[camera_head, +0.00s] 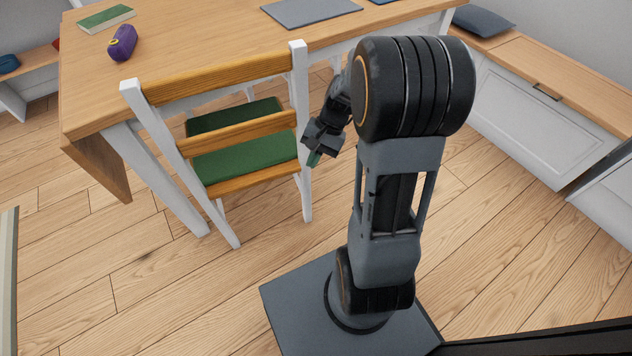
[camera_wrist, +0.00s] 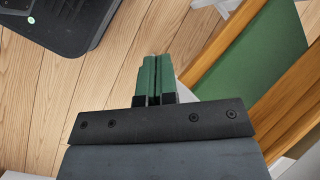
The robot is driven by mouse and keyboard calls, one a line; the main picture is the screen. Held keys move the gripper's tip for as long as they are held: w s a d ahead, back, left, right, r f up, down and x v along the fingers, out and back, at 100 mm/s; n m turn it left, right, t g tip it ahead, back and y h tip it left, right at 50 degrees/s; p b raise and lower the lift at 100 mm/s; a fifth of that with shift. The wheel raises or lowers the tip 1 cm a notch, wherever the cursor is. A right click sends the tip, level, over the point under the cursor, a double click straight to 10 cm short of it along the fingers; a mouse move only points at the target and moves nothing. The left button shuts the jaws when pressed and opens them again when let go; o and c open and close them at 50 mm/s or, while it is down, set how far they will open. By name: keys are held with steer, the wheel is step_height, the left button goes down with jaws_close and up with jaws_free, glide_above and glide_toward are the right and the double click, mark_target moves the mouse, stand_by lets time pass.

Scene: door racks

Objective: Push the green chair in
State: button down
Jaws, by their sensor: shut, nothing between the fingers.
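The green chair (camera_head: 235,159) stands at the near side of the wooden table (camera_head: 215,47), with white posts, wooden back slats and a green seat. Its seat is partly under the tabletop, and its back faces me. My gripper (camera_head: 313,158) is shut and empty, just right of the chair's right back post. Whether it touches the post cannot be told. In the wrist view, my gripper's green fingertips (camera_wrist: 155,58) are together, pointing at the floor, with the chair's green seat (camera_wrist: 262,60) and wooden slats to their right.
A purple case (camera_head: 122,43), a green book (camera_head: 106,19) and a grey mat (camera_head: 310,10) lie on the table. The floor left of my base is clear.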

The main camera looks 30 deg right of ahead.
steer(key=w+d+f+m+t+y, duration=0.1)
steer(key=d+f+m+t+y, duration=0.25)
steer(key=d+f+m, duration=0.4)
steer(key=d+f+m+t+y+b, duration=0.15)
steer(key=d+f+m+t, duration=0.3)
steer(key=f, duration=0.65)
steer(key=w+d+f+m+t+y, duration=0.1)
steer(key=d+f+m+t+y, duration=0.2)
steer(key=d+f+m+t, duration=0.45)
steer(key=w+a+f+n+g+b, duration=0.1)
steer(key=w+a+g+b, duration=0.1)
steer(key=w+a, duration=0.6)
steer(key=a, duration=0.5)
steer(key=shift+f, duration=0.3)
steer(key=shift+w+n, duration=0.15)
steer(key=shift+n, duration=0.1)
